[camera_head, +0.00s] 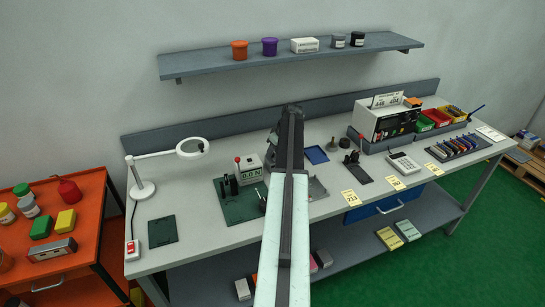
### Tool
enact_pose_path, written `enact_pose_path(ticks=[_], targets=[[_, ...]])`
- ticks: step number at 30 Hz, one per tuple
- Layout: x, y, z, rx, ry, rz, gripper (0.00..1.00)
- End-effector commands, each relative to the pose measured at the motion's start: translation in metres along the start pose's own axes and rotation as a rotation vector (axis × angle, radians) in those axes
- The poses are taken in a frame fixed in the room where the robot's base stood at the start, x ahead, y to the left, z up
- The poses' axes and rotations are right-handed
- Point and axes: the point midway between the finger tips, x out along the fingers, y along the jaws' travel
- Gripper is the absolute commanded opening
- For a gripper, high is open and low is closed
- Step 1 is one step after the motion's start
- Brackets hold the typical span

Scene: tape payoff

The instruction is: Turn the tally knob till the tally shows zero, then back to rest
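The tally (250,174) is a small pale box with a dark digit window, standing on a dark green base plate (238,208) on the workbench. Its digits are too small to read surely. A lever with a red ball (237,160) rises at its left. The tally knob cannot be made out; my arm covers the area just right of the box. My gripper (273,158) is dark and reaches over the bench close to the tally's right side. Its fingertips are not clear, so I cannot tell whether it is open, shut or touching anything.
The grey bench (200,243) carries a white magnifier lamp (145,188) at left. A second red-ball lever device (355,160), a calculator (403,163) and a grey boxed unit (385,118) stand at right. A shelf (290,58) hangs above. An orange cart (80,235) stands left.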

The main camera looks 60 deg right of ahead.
Motion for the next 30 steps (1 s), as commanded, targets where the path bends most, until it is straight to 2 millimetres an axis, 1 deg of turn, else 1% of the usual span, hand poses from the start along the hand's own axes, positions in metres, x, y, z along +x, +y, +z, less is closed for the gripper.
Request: enact_pose_path(ticks=[4, 5, 6, 8, 9, 11, 12, 20, 26, 30], targets=[[-0.0016, -0.0003, -0.0007, 0.0, 0.0, 0.0, 0.39], [-0.0016, -0.0004, -0.0008, 0.0, 0.0, 0.0, 0.3], [-0.0016, -0.0004, -0.0008, 0.0, 0.0, 0.0, 0.19], [-0.0016, -0.0005, -0.0009, 0.0, 0.0, 0.0, 0.03], [-0.0016, -0.0006, -0.0009, 0.0, 0.0, 0.0, 0.0], [-0.0016, -0.0006, -0.0009, 0.0, 0.0, 0.0, 0.0], [-0.0004, -0.0065, -0.0037, -0.006, 0.0, -0.003, 0.0], [-0.0007, -0.0046, -0.0026, 0.03, 0.0, 0.011, 0.0], [-0.0008, -0.006, -0.0022, 0.129, -0.001, 0.053, 0.0], [-0.0007, -0.0074, -0.0025, 0.236, -0.001, 0.097, 0.0]])
